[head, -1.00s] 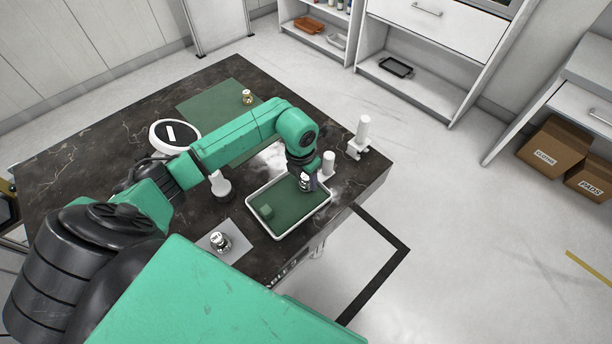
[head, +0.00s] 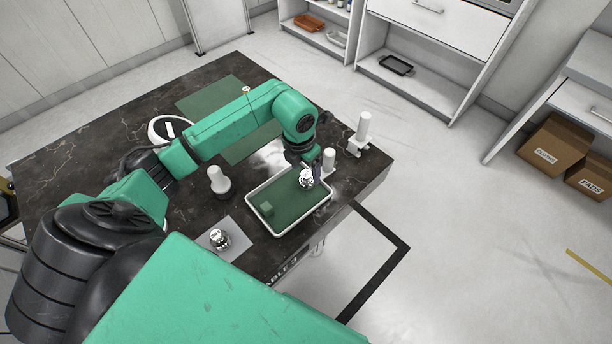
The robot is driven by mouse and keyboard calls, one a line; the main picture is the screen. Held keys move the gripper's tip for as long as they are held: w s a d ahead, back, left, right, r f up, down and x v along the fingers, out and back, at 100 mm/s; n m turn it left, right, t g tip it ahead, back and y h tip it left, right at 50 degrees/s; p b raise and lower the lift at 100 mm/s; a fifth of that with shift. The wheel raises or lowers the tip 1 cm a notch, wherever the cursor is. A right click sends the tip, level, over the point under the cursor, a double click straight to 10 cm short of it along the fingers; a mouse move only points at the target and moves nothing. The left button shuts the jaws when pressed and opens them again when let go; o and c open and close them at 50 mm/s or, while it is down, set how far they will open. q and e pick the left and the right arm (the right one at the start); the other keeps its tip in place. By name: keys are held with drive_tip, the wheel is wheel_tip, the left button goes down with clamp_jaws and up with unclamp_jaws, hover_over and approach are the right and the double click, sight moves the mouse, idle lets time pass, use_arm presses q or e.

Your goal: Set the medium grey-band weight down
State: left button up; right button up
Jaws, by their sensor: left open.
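A silvery weight (head: 306,180), which I take for the medium grey-band one, is at the far right end of the green-lined tray (head: 262,228). It looks to stand on the tray's lining, though its base is small and hard to see. Its band cannot be made out. My left gripper (head: 307,170) is open, just above and around the top of this weight. The gripper partly hides it. A second silvery weight (head: 219,239) stands on a grey plate (head: 236,250) left of the tray. My right gripper is out of view.
A round white device (head: 167,131) and green mat (head: 205,98) lie farther back.

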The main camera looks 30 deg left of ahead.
sight(303, 183)
use_arm(q)
wheel_tip(303, 183, up, 8)
drive_tip(key=s+b, duration=0.1)
drive_tip(key=shift+a, duration=0.1)
idle(0.3)
